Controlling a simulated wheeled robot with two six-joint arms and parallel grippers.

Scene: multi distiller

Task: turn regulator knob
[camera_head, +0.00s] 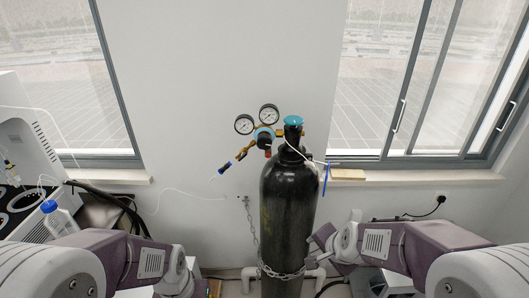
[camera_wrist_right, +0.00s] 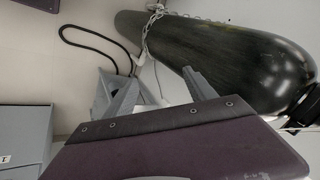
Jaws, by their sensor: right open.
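The regulator (camera_head: 267,137) is brass with two round gauges, mounted on the upper left of a black gas cylinder (camera_head: 287,205). A teal cap (camera_head: 293,120) tops the cylinder valve. My right gripper (camera_head: 317,241) is low, just right of the cylinder's lower body and well below the regulator. In the right wrist view its two fingers (camera_wrist_right: 161,92) are spread with nothing between them, and the cylinder lies beyond them. My left arm shows at lower left; its gripper is out of view.
A white machine (camera_head: 32,160) and a blue-capped bottle (camera_head: 58,217) stand left. Window sills flank the cylinder. Wall space around the gauges is clear.

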